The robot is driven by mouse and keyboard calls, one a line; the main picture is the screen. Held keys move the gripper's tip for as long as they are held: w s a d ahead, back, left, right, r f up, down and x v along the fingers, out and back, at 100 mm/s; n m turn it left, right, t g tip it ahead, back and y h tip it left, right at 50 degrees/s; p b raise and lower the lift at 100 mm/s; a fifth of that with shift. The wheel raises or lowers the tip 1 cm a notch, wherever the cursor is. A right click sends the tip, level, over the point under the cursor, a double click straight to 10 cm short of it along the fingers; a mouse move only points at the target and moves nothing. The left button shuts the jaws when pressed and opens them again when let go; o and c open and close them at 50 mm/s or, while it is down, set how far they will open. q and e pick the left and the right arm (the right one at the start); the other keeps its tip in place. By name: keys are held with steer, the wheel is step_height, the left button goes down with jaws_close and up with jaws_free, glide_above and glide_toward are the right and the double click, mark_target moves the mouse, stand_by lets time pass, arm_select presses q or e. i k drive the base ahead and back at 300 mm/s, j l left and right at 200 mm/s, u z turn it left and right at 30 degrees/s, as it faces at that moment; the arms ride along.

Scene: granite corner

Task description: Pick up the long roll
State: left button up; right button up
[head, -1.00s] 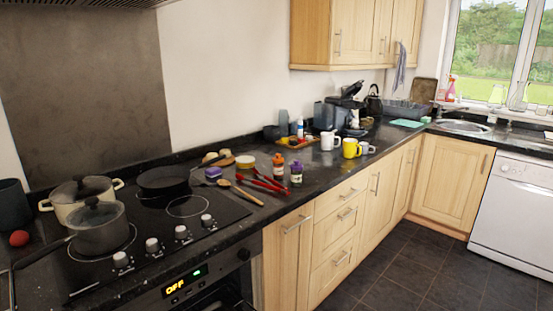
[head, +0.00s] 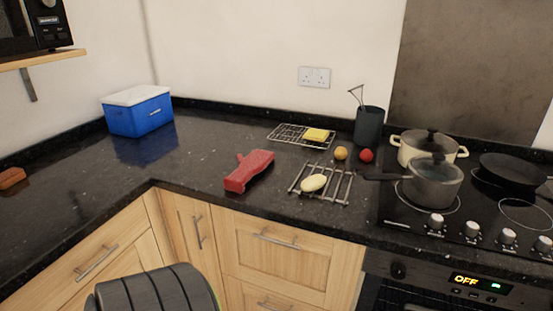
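I cannot pick out the long roll with certainty. A pale yellow oval item (head: 314,183), possibly a roll or a potato, lies on a metal rack (head: 335,196) on the dark counter, left of the hob. A small orange-brown item (head: 12,178), perhaps bread, lies at the far left edge of the head view, too small to identify. Neither of my grippers shows in the head view.
A red mitt-like item (head: 249,171) lies near the counter's front edge. A blue cooler (head: 138,115) stands in the corner. A yellow block (head: 316,134) rests on a wire rack (head: 288,135). A pot (head: 435,188) stands on the hob. The left counter is mostly clear.

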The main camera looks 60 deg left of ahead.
mark_target(315, 182)
steer(key=u, duration=1.55)
steer(key=j+z, duration=0.25)
steer(key=i+j, duration=0.05)
